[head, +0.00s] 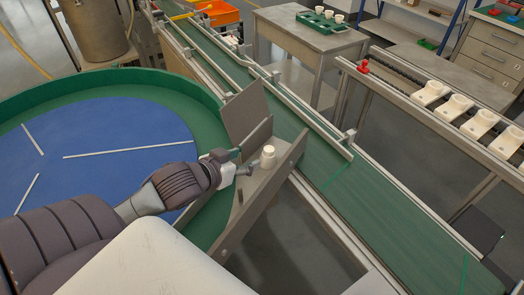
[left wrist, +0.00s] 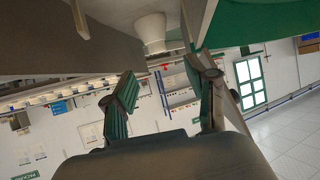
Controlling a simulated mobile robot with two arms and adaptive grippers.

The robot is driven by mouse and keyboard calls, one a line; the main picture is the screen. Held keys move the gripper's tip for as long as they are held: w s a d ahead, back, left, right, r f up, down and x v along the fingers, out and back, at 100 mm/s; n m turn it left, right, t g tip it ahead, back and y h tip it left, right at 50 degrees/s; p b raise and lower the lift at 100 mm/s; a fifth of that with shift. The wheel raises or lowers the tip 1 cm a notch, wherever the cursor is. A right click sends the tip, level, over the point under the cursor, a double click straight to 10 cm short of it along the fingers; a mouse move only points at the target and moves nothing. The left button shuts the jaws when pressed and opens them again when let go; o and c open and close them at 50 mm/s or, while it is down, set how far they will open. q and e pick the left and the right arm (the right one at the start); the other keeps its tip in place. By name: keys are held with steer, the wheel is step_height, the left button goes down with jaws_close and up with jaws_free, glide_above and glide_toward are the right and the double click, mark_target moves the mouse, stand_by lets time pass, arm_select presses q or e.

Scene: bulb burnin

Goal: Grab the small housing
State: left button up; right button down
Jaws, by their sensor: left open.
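The small housing (head: 267,157) is a white, cup-like piece standing upright on a narrow beige ledge (head: 262,187) between the round table and the conveyor. My left gripper (head: 244,161) is just left of it, open, with its fingers pointing toward it. In the left wrist view the housing (left wrist: 149,32) shows beyond the open fingers (left wrist: 165,78), with nothing between them. I cannot tell whether a finger touches it. My right gripper is not in view.
A round blue table with a green rim (head: 211,99) lies to the left. A raised grey plate (head: 244,112) and a side wall (head: 262,205) flank the ledge. A green conveyor (head: 382,205) runs past on the right, its visible near stretch clear. White housings (head: 480,123) sit on a rack farther right.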

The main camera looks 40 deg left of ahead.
mark_target(266, 154)
arm_select(q)
steer(key=x, duration=0.6)
steer(key=shift+w+d, duration=0.2)
steer(key=shift+d, duration=0.1)
steer(key=shift+w+f, duration=0.2)
steer(key=shift+w, duration=0.1)
steer(key=x, duration=0.4)
steer(key=shift+w+f+b, duration=0.25)
steer(key=shift+f+b, duration=0.1)
steer(key=shift+f, duration=0.1)
steer(key=shift+w+f, duration=0.2)
steer(key=shift+w, duration=0.1)
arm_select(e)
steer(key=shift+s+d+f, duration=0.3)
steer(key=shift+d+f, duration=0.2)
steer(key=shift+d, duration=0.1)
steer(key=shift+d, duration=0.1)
arm_select(q)
steer(key=c, duration=0.7)
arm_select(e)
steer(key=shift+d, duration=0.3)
